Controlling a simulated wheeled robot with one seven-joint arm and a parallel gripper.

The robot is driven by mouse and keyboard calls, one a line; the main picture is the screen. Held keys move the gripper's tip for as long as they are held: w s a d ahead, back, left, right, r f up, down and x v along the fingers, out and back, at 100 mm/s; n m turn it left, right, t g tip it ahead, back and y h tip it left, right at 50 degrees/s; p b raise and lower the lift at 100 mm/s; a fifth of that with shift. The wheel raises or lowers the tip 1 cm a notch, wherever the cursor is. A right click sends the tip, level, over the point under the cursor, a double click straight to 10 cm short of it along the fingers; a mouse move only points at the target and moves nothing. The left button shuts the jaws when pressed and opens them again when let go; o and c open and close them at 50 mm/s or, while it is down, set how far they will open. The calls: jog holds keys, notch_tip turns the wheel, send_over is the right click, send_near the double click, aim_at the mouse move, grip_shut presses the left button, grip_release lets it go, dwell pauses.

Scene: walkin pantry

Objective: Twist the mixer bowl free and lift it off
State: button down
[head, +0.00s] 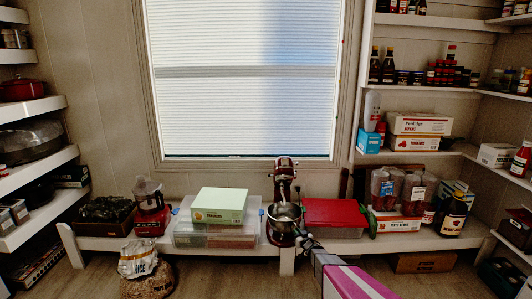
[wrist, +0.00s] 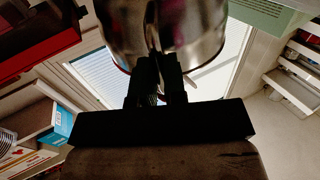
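The stand mixer (head: 284,170), dark red with a silver band, stands on the low white bench below the window. Its shiny metal mixer bowl (head: 285,212) sits under the mixer head, on the base. In the wrist view the bowl (wrist: 195,35) fills the top middle. My gripper (head: 302,234) reaches the bowl's front right side from below. In the wrist view the two dark fingers of my gripper (wrist: 159,75) are close together at the bowl's side and look closed on its narrow handle. The fingers hide most of the handle.
A clear bin (head: 190,232) with a green-topped box (head: 220,205) stands just left of the mixer. A red-lidded container (head: 334,213) stands close on its right. Rice bags (head: 145,270) stand on the floor at left. The floor before the bench is otherwise mostly clear.

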jog(key=shift+r, duration=1.45)
dwell(0.3)
jog(key=c, duration=1.1)
grip_release()
jog(key=v, duration=1.1)
jog(key=s+d+r+m+g+h, duration=0.4)
jog(key=s+r+m+g+h, duration=0.1)
jog(key=s+r+h, duration=0.3)
jog(key=s+a+r+g, duration=0.2)
jog(key=s+g, duration=0.1)
jog(key=s, duration=0.4)
jog(key=s+a+r+g, duration=0.2)
jog(key=s+r+g, duration=0.1)
jog(key=s, duration=0.4)
jog(key=s+a+r+g, duration=0.3)
jog(key=s+g, duration=0.2)
jog(key=s, duration=0.3)
jog(key=shift+y, duration=0.3)
